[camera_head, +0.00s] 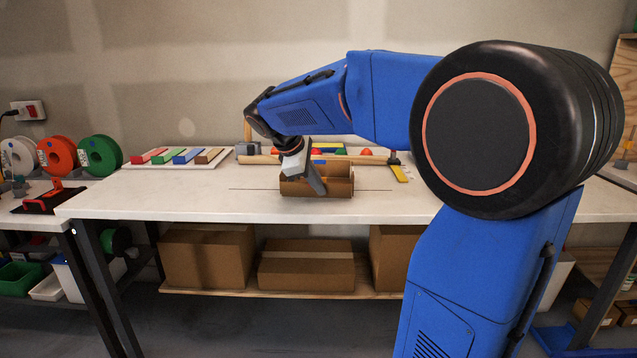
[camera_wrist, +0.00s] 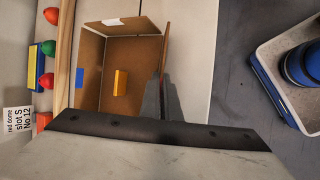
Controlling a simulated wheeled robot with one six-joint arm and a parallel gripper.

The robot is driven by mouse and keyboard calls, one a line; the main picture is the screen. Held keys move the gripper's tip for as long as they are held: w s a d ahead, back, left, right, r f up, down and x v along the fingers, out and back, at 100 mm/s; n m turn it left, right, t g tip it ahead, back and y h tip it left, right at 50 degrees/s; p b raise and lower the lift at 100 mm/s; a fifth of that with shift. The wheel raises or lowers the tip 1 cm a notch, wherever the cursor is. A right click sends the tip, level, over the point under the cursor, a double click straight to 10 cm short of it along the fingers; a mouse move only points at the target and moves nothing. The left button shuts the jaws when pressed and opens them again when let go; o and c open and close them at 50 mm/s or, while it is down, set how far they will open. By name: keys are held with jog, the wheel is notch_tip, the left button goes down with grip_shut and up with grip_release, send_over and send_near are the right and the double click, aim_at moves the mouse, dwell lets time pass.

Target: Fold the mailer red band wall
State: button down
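The mailer is an open brown cardboard box (camera_head: 340,187) on the white table in the head view. In the wrist view, its open inside (camera_wrist: 130,52) holds an orange-yellow block (camera_wrist: 120,82), and a blue patch (camera_wrist: 79,77) shows at its left wall. No red band can be made out on any wall. My gripper (camera_head: 318,188) points down at the box's near side. In the wrist view, my gripper's fingers (camera_wrist: 164,92) look close together, beside the box's right wall. Whether they touch that wall cannot be told.
Behind the box are a wooden strip (camera_head: 262,159) and several coloured domes, including a green one (camera_wrist: 47,79). A tray of coloured bars (camera_head: 178,157) lies at left. Filament spools (camera_head: 100,156) stand further left. Cardboard boxes (camera_head: 305,267) fill the shelf below. The table's front is clear.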

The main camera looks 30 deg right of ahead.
aim_at(318, 207)
jog(key=shift+s+a+f+m+t+h, duration=0.3)
jog(key=shift+s+a+f+t+h, duration=0.15)
jog(key=shift+t+h, duration=0.4)
jog(key=shift+s+a+f+m+t+h, duration=0.2)
jog(key=shift+s+f+t+h, duration=0.1)
jog(key=shift+t+h, duration=0.25)
jog(key=shift+s+a+f+m+t+h, duration=0.15)
jog(key=shift+f+m+t+h, duration=0.1)
jog(key=shift+t+h, duration=0.25)
jog(key=shift+d, duration=0.1)
jog(key=c, duration=2)
grip_release()
